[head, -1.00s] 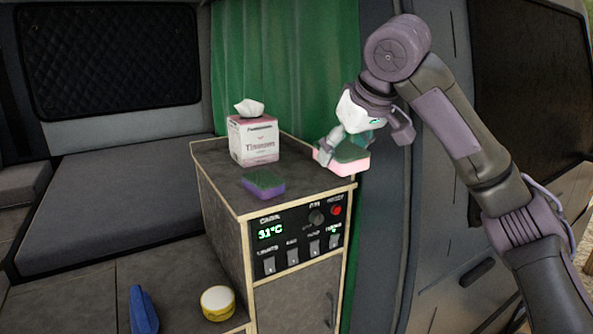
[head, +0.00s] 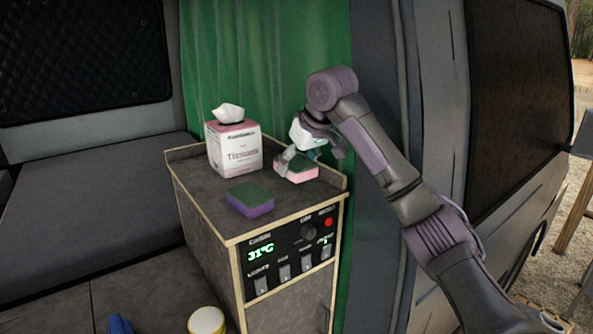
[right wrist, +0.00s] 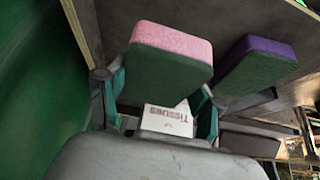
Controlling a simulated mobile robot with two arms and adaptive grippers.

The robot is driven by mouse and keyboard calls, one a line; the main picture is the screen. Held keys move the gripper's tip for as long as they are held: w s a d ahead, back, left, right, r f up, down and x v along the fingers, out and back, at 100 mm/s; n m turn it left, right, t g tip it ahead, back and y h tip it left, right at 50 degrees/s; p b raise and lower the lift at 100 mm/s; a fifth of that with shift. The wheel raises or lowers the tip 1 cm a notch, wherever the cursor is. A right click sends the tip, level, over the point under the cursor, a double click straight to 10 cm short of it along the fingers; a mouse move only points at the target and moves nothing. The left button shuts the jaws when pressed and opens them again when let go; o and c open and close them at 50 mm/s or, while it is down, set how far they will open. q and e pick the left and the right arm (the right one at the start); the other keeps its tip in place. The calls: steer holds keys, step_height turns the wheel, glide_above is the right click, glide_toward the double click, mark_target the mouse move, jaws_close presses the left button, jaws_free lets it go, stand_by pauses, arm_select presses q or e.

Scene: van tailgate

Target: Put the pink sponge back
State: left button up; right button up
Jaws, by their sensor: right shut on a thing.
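The pink sponge (head: 298,170), pink with a dark green scouring side, is at the right back of the grey cabinet top (head: 205,181). My right gripper (head: 302,159) is shut on it from behind and above. I cannot tell whether the sponge touches the top. In the right wrist view the pink sponge (right wrist: 172,52) sits between the fingers (right wrist: 160,98). A purple sponge (head: 250,200) with a green top lies near the cabinet's front edge, apart from the pink one; it also shows in the right wrist view (right wrist: 258,64). My left gripper is not in view.
A tissue box (head: 234,149) stands at the back left of the cabinet top; part of it shows in the wrist view. A raised rim runs along the back and right edges. A control panel (head: 288,258) is on the front. A green curtain (head: 265,70) hangs behind.

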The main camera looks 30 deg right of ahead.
mark_target(297, 190)
steer(key=shift+w+f+p, duration=0.2)
steer(key=shift+f+p, duration=0.15)
steer(key=shift+f, duration=0.2)
step_height(297, 190, down, 2)
steer(key=shift+s+f+p, duration=0.1)
steer(key=shift+f+p, duration=0.1)
steer(key=shift+p, duration=0.4)
steer(key=shift+f, duration=0.3)
steer(key=shift+d+f, duration=0.1)
steer(key=shift+f, duration=0.05)
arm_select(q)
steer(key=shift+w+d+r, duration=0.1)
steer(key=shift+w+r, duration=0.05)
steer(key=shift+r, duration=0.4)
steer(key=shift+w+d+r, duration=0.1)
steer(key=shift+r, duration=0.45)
arm_select(e)
steer(key=shift+f, duration=0.1)
steer(key=o, duration=1.1)
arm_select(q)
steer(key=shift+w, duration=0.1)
